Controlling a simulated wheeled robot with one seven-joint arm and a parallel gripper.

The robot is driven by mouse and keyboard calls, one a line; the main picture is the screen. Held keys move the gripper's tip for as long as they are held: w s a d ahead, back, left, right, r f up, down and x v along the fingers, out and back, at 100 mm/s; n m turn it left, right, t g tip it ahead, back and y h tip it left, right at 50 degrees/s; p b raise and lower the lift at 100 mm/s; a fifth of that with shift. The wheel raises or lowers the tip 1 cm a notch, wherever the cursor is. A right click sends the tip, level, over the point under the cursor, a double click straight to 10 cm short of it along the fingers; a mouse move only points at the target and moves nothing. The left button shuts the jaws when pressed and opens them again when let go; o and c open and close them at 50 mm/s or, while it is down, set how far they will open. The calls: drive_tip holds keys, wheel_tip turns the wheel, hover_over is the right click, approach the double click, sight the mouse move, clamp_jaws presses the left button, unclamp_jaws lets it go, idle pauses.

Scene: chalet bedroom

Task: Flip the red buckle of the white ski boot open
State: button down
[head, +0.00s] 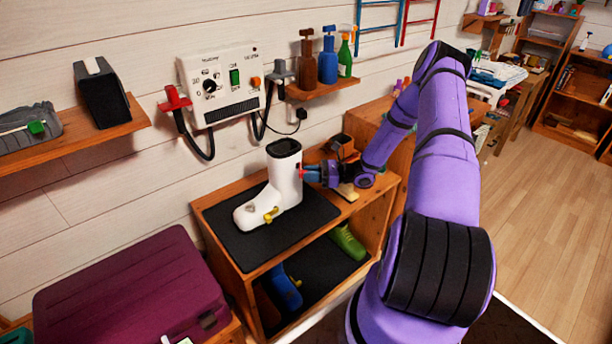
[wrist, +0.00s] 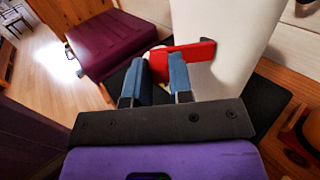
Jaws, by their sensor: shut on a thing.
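The white ski boot (head: 285,190) stands upright on a black mat on top of the wooden cabinet, toe to the left. Its red buckle (wrist: 200,50) is on the shaft side facing my gripper; only a sliver of red (head: 301,170) shows in the head view. A yellow buckle (head: 271,214) sits lower, near the instep. My gripper (head: 308,175) reaches in from the right at shaft height. In the wrist view its blue fingers (wrist: 159,62) are shut on the red buckle, whose far part extends right against the white shaft (wrist: 215,35). The exact buckle angle is hard to tell.
The black mat (head: 235,238) has free room left of the boot. A lower shelf holds a blue boot (head: 286,288) and a green boot (head: 348,242). A wall-mounted white control box (head: 220,85) hangs behind. A maroon case (head: 130,290) stands at the front left.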

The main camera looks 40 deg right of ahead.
drive_tip(key=shift+d+n+g+y, duration=0.5)
drive_tip(key=shift+n+g+y, duration=0.3)
drive_tip(key=shift+g, duration=0.4)
drive_tip(key=c, duration=1)
unclamp_jaws()
drive_tip(key=shift+d, duration=0.15)
drive_tip(key=v, duration=1)
drive_tip(key=shift+d, duration=0.25)
drive_tip(key=shift+s, duration=0.15)
drive_tip(key=shift+r, duration=0.1)
